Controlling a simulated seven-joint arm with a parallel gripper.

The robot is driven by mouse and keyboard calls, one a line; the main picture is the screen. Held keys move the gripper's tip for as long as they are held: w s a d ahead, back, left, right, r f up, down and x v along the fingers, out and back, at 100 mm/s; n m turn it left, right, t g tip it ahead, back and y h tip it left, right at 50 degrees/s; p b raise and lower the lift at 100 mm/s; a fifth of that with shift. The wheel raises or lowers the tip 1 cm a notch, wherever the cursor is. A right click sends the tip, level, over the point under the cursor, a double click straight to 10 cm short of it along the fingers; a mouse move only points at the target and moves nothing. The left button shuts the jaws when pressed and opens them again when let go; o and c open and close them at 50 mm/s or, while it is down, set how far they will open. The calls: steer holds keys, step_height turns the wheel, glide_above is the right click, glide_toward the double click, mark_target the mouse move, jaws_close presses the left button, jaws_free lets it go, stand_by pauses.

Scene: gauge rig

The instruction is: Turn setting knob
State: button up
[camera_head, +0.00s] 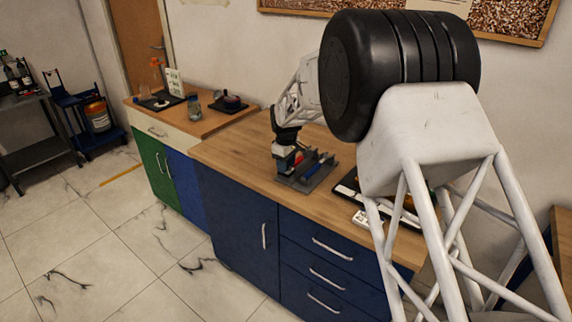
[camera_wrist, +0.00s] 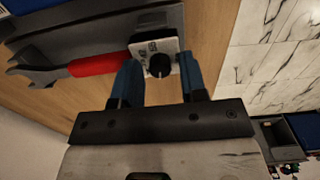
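The setting knob (camera_wrist: 158,65) is small, round and black, with a pale line on its face. It sits on a white marked plate (camera_wrist: 142,47) on the edge of the grey gauge rig (camera_wrist: 95,30). In the wrist view my gripper (camera_wrist: 160,74) is open, its two blue fingers on either side of the knob with a visible gap to each. In the head view my gripper (camera_head: 284,151) is over the left end of the rig (camera_head: 318,178); the knob cannot be made out there.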

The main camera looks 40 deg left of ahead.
steer(key=shift+o, duration=0.4)
steer(key=shift+r, duration=0.1)
steer(key=shift+r, duration=3.8)
